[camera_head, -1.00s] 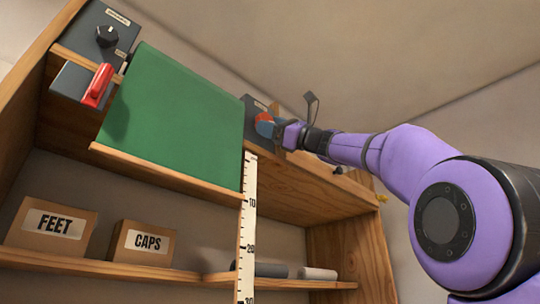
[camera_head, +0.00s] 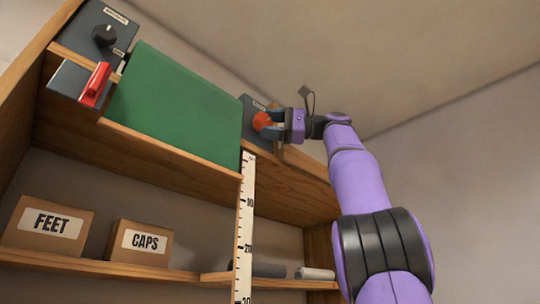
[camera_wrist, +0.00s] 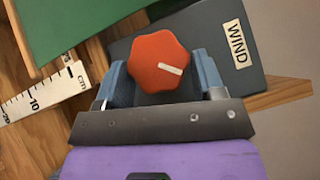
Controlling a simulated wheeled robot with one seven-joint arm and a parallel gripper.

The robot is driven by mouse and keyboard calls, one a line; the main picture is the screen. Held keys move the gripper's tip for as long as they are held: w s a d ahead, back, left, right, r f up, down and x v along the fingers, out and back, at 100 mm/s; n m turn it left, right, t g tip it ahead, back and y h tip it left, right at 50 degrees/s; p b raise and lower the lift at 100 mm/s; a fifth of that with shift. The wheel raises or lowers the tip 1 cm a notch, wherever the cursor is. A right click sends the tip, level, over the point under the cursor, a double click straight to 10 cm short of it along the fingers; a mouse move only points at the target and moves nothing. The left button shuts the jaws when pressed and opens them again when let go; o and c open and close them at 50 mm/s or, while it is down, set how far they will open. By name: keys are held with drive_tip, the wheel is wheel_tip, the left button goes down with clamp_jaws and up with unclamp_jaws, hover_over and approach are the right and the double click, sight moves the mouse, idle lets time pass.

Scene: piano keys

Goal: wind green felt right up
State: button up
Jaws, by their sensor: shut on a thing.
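The green felt (camera_head: 170,105) hangs as a wide sheet at the front of the shelf, with a wooden bar (camera_head: 170,155) along its lower edge. To its right is a dark box (camera_head: 251,104), whose label reads WIND in the wrist view (camera_wrist: 239,45). A red lobed knob (camera_head: 262,120) with a white mark sits on this box; it also shows in the wrist view (camera_wrist: 158,62). My gripper (camera_head: 272,126) is shut on the knob, with blue fingers on either side of it in the wrist view. The knob's white mark points right and slightly down there.
A white ruler (camera_head: 245,215) hangs below the felt's right end. A black knob (camera_head: 104,36) and a red lever (camera_head: 95,85) are on boxes at upper left.

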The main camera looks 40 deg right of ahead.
drive_tip(key=shift+g, duration=0.3)
idle(0.5)
drive_tip(key=o, duration=0.9)
drive_tip(key=shift+a, duration=0.1)
drive_tip(key=shift+s, duration=0.1)
drive_tip(key=shift+v, duration=5.45)
